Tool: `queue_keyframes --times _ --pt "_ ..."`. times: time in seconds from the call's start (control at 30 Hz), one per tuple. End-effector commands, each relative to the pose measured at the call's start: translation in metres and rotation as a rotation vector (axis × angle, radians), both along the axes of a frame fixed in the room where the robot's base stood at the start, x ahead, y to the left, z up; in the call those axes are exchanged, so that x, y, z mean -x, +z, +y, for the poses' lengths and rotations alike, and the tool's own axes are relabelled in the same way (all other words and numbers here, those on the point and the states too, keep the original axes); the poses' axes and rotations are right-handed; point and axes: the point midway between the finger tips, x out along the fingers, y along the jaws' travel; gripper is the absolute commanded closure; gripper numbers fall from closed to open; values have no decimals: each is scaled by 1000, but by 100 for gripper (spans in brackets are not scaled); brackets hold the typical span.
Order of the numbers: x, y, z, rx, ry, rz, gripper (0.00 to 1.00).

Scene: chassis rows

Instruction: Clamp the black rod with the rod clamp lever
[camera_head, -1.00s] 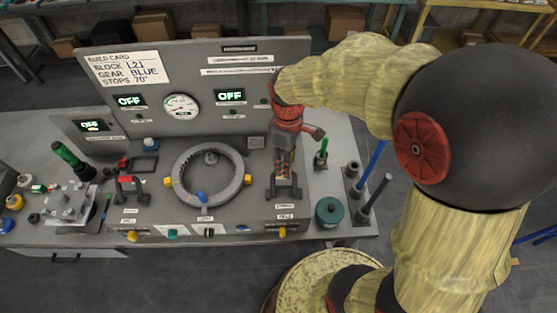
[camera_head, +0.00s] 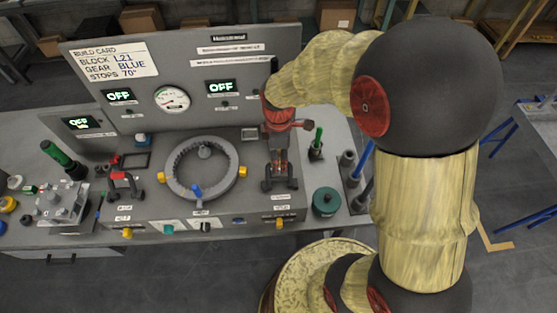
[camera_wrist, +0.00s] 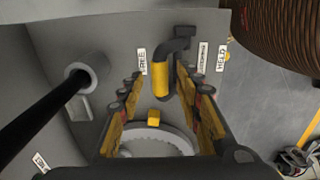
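The rod clamp lever (camera_wrist: 161,76) is a black crank with a yellow grip, between a FREE label and a HELD label on a grey face in the wrist view. My gripper (camera_wrist: 157,88) is open, with one yellow-padded finger on each side of the lever. I cannot tell whether either pad touches it. The black rod (camera_wrist: 35,132) runs from the lower left into a grey round collar (camera_wrist: 86,75). In the head view my gripper (camera_head: 280,172) points down at the right part of the bench, and it hides the lever there.
A grey ring (camera_head: 203,168) with yellow and blue knobs is left of my gripper. A teal canister (camera_head: 326,202), a green-handled tool (camera_head: 317,143) and upright tubes (camera_head: 348,160) stand close on the right. The panel displays (camera_head: 222,87) read OFF.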

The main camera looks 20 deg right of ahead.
Motion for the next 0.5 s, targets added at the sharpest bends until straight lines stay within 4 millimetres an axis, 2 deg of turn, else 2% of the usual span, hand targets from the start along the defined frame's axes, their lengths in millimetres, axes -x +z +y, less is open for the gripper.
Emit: queue_keyframes --times 0.33,0.5 --pt "0 -4 0 0 0 -1 66" --pt "0 -4 0 1 -1 -2 76"
